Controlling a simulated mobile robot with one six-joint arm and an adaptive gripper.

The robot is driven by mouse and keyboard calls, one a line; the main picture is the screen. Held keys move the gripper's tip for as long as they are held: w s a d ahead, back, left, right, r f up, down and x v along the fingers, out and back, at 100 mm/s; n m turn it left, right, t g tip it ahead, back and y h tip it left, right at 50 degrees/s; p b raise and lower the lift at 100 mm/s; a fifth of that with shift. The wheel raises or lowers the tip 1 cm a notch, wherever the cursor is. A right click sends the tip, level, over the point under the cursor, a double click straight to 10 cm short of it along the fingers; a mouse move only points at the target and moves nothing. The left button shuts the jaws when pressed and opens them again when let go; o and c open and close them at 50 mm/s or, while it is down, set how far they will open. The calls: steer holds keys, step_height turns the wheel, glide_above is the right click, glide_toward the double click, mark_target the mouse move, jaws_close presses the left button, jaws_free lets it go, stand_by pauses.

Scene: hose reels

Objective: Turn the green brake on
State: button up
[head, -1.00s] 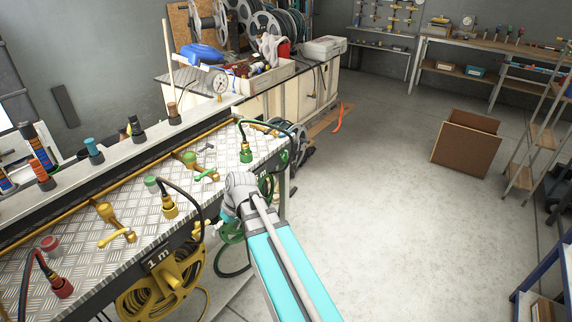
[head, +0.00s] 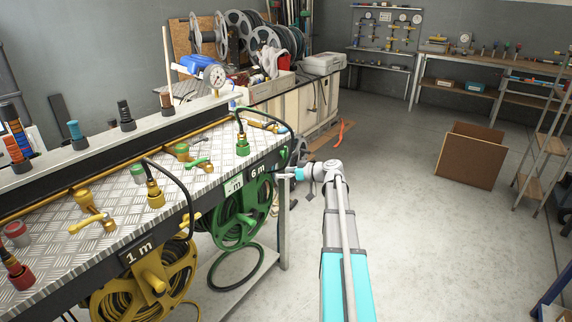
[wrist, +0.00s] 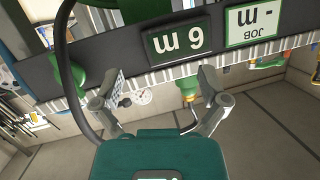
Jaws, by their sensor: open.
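The green hose reel (head: 238,212) hangs under the front edge of the metal bench, with a green hose loop below it. I cannot clearly tell which part is the green brake; a green part shows at the left in the wrist view (wrist: 75,78). A green-handled valve (head: 198,164) and a green hose coupling (head: 243,146) are on the bench top. My gripper (head: 290,173) is at the right of the green reel, near the bench's end. In the wrist view my gripper (wrist: 160,92) has its fingers spread, with nothing held between them.
A "6 m" sign (wrist: 179,40) and a "JOB" sign (wrist: 252,22) are on the bench edge, upside down in the wrist view. A yellow reel (head: 150,285) hangs nearer. A black hose crosses the wrist view's left. Open floor lies right of the bench.

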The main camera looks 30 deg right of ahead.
mark_target(287, 153)
steer(key=s+d+t+h+b, duration=0.1)
steer(key=d+t+b, duration=0.2)
steer(key=d, duration=1)
steer(key=shift+d+r+t, duration=0.2)
steer(key=shift+d+t, duration=0.05)
steer(key=shift+t, duration=0.25)
steer(key=x, duration=1.3)
steer(key=shift+w, duration=0.4)
steer(key=shift+a, duration=0.1)
steer(key=shift+c, duration=0.2)
steer(key=c, duration=1.1)
